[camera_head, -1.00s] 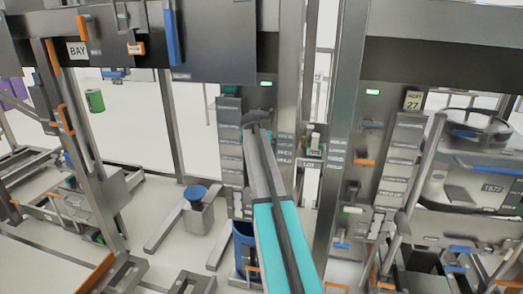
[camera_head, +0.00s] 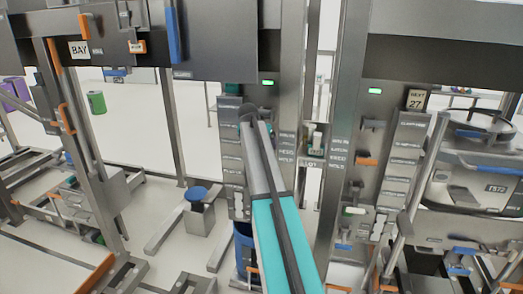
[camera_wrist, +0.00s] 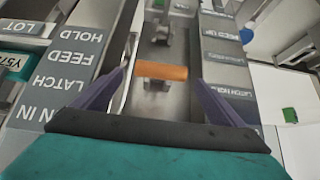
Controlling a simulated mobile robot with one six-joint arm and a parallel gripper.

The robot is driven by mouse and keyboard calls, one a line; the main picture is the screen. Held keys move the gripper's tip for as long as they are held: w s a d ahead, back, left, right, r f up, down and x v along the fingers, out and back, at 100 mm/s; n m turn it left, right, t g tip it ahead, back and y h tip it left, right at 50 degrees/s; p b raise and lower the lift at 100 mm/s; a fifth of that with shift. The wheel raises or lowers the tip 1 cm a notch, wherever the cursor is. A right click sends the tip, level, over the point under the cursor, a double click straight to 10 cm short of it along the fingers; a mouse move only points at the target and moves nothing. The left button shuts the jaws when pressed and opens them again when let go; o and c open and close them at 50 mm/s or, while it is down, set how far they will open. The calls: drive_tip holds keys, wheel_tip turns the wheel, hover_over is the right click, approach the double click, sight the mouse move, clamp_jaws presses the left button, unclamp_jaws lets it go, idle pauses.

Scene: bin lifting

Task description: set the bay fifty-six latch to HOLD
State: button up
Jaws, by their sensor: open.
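In the wrist view, an orange handle (camera_wrist: 161,72) lies crosswise in front of a grey metal panel. My gripper (camera_wrist: 165,78) is open, with one dark purple finger to each side of the handle. I cannot tell how deep the handle sits between the fingers or whether they touch it. No number fifty-six is legible.
A second label strip (camera_wrist: 228,70) stands right of the handle. In the head view, a sign NEXT 27 (camera_head: 416,100) marks the right-hand station with its own orange handles. A BAY sign (camera_head: 78,50) hangs at upper left. A blue bin (camera_head: 243,250) stands below my arm.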

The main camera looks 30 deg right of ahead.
drive_tip(key=b+v, duration=0.2)
drive_tip(key=v, duration=0.6)
drive_tip(key=shift+r, duration=0.15)
idle(0.7)
